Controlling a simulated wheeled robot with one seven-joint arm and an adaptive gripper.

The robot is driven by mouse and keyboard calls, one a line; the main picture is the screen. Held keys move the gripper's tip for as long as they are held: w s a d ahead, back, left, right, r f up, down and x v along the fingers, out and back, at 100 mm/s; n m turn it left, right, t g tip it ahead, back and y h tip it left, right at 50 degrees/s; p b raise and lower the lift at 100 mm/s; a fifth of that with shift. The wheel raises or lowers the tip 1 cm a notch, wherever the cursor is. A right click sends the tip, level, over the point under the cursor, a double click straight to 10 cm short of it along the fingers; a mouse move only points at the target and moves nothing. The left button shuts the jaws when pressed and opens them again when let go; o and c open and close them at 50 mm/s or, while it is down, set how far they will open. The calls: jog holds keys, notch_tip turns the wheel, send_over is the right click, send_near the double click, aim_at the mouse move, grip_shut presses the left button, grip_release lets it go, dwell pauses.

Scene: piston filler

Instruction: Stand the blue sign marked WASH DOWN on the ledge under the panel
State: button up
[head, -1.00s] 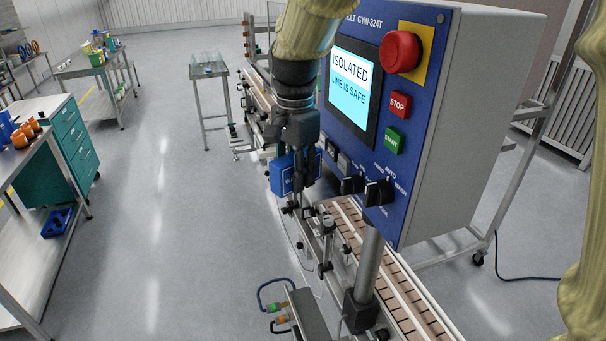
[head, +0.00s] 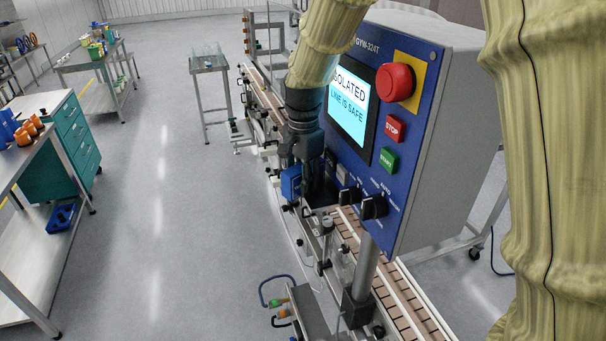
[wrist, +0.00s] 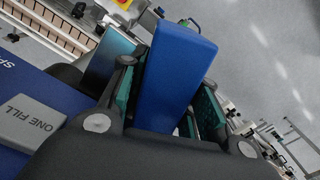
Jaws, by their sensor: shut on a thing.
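The blue sign (head: 291,183) is held in my gripper (head: 308,192), in front of the lower left part of the control panel (head: 362,140). In the wrist view the sign (wrist: 178,75) is a blue block between the two finger pads of my gripper (wrist: 165,105), and its lettering does not show. My gripper is shut on it. The panel (wrist: 40,110) is close beside the fingers in the wrist view. The ledge under the panel is hidden or cannot be made out, so I cannot tell whether the sign touches it.
The panel carries a lit screen (head: 350,101), a red emergency button (head: 396,81), a red stop button (head: 394,126), a green start button (head: 388,160) and black knobs (head: 373,206). A conveyor (head: 395,290) runs below. The floor (head: 190,230) to the left is clear.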

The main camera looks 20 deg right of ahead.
jog(key=o, duration=1)
jog(key=shift+s, duration=0.1)
jog(key=shift+r, duration=0.1)
notch_tip(320, 180, up, 12)
jog(key=b, duration=0.5)
notch_tip(320, 180, down, 12)
jog(key=p, duration=0.4)
jog(key=shift+p, duration=0.4)
jog(key=shift+r, duration=0.3)
jog(key=shift+f, duration=0.25)
